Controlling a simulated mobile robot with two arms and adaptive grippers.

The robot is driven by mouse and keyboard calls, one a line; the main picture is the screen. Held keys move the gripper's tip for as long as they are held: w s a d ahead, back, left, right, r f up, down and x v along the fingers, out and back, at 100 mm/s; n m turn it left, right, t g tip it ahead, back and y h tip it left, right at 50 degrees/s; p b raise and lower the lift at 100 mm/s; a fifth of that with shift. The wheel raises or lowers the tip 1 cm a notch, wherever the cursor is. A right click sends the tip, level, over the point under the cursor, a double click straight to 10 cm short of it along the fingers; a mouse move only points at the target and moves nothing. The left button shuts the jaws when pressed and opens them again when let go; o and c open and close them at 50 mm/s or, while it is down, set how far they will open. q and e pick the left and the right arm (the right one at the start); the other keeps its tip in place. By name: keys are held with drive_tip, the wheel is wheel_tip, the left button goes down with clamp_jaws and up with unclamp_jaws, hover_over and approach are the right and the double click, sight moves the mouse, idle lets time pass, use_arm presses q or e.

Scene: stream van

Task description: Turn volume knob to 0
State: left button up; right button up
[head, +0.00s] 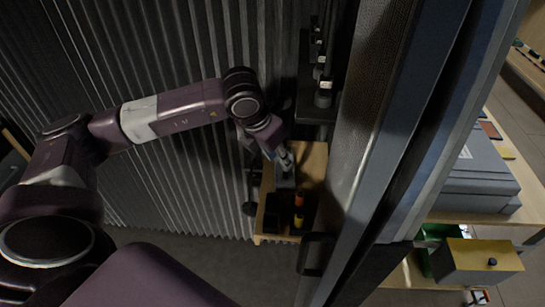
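My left gripper (285,160) is at the end of the purple arm that comes in from the left. It points down over a small wooden shelf (313,160) against the corrugated wall. Its fingers are small and dark here, so I cannot tell whether they are open or shut. I cannot make out a volume knob for certain near the gripper. Dark items with orange and yellow parts (299,210) stand on the shelf just below the gripper. My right gripper is not in view.
A dark upper shelf (316,112) holds several small bottles. A tall door frame (385,150) stands right of the shelf. Beyond it are a table with a grey case (478,178) and a yellow-topped box (482,255). Grey floor lies below the shelf.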

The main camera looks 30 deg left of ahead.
sight(285, 172)
use_arm(q)
drive_tip(key=shift+m, duration=0.3)
drive_tip(key=p+x, duration=0.2)
drive_tip(key=x, duration=0.6)
drive_tip(key=shift+a+f, duration=0.15)
drive_tip(key=shift+f, duration=0.05)
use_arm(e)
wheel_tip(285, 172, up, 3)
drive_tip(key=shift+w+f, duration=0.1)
use_arm(q)
clamp_jaws()
